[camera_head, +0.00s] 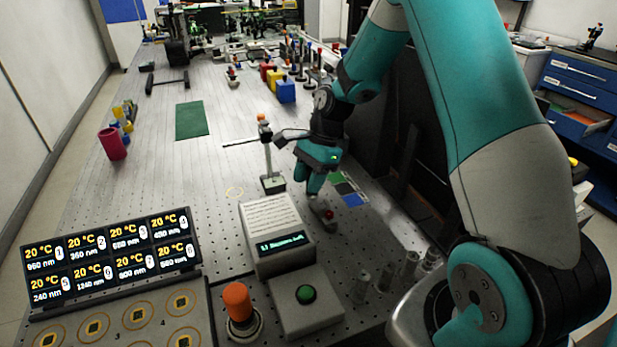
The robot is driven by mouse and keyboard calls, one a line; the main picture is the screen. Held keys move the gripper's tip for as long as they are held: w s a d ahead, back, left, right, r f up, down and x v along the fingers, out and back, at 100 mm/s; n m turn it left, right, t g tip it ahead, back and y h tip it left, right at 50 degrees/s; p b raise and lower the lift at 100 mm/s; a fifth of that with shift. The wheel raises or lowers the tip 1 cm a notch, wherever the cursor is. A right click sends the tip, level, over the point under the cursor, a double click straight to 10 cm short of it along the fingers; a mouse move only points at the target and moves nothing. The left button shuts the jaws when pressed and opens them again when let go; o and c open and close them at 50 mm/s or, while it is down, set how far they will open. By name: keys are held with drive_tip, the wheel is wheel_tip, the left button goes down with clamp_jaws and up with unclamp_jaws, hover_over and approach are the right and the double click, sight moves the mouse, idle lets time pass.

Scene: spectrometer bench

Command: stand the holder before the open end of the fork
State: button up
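A slim upright post holder (268,160) with an orange top and a small square base stands on the perforated bench, left of my gripper. I take it for the holder, though I cannot be sure. My gripper (316,188) points down, to the right of this post and apart from its base. A small piece with a red knob (328,213) sits just below the fingertips; whether they touch it is unclear. The finger gap is too small to read. A dark, fork-like frame (167,82) lies at the far left of the bench; I cannot tell for sure that it is the fork.
A green mat (191,120), a magenta cup (112,144) and coloured blocks (286,92) stand farther back. A display box (277,238), a green-button box (306,300), an orange knob (237,300) and a readout panel (110,258) fill the front. The bench's left middle is clear.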

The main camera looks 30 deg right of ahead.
drive_tip(key=shift+o, duration=0.7)
drive_tip(key=shift+r, duration=0.2)
drive_tip(key=p+v, duration=1.2)
drive_tip(key=s+a+r+n, duration=0.3)
drive_tip(key=a+r+n, duration=0.2)
drive_tip(key=a+r, duration=0.1)
drive_tip(key=s+a+r+n, duration=0.4)
drive_tip(key=a+r+n, duration=0.1)
drive_tip(key=a+r, duration=0.15)
drive_tip(key=s+a+r+n, duration=0.3)
drive_tip(key=s+a+n, duration=0.1)
drive_tip(key=s+n, duration=0.3)
drive_tip(key=s+a+r+n, duration=0.3)
drive_tip(key=s+a+n, duration=0.2)
drive_tip(key=s, duration=0.6)
drive_tip(key=shift+n, duration=1)
